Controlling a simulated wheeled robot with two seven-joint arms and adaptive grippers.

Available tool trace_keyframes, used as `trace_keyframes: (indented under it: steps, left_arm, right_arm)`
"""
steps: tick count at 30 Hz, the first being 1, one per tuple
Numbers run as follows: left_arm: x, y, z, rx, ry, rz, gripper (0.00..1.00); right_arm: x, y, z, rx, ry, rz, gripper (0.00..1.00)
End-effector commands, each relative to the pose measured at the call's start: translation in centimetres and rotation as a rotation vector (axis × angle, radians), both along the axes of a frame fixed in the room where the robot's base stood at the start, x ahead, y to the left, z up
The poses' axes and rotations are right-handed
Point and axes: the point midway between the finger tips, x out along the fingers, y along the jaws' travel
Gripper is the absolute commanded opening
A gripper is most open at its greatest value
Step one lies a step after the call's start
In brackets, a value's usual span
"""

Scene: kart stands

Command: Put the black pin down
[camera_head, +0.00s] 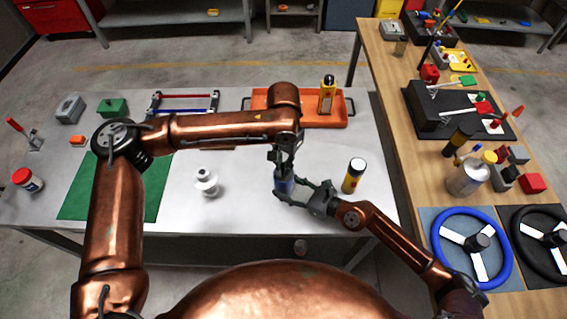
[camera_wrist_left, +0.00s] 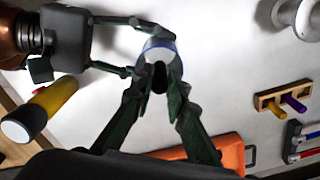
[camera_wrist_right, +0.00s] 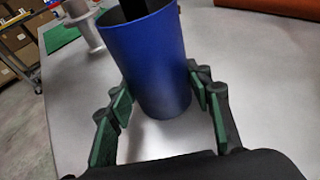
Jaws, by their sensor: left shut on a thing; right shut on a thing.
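My left gripper (camera_head: 285,165) points down over the blue cup (camera_head: 284,187), shut on the black pin. In the left wrist view the black pin (camera_wrist_left: 159,78) shows between the fingertips, at the cup's mouth. In the right wrist view the black pin (camera_wrist_right: 140,8) reaches into the top of the cup (camera_wrist_right: 148,62); its lower end is hidden inside. My right gripper (camera_wrist_right: 160,95) is shut around the cup, one finger on each side. The cup stands upright, at or just above the white table; I cannot tell if it touches.
A white spool-like part (camera_head: 206,182) stands to the left. A wooden block with yellow and purple pegs (camera_wrist_left: 283,95) and an orange tray (camera_head: 352,119) lie behind. A green mat (camera_head: 75,200) is at left.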

Motion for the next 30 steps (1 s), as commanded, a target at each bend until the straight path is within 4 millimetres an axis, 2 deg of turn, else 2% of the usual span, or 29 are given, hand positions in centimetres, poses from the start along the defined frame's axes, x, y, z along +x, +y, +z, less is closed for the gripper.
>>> trace_keyframes:
  steps: [1,2,11,30]
  left_arm:
    - [0.0,0.0,0.01,0.0,0.0,0.0,0.0]
    - [-0.01,0.01,0.0,0.0,0.0,0.0,0.14]
    - [0.0,0.02,0.01,0.0,0.0,0.0,0.34]
    - [0.03,0.01,0.32,0.0,0.0,0.001,0.34]
  right_arm:
    - [0.01,0.01,0.03,0.0,0.0,0.0,0.25]
    - [0.01,0.01,0.03,0.0,0.0,0.0,0.25]
    - [0.01,0.0,0.03,0.001,-0.001,0.0,0.25]
    - [0.01,0.0,0.04,0.001,-0.001,0.0,0.25]
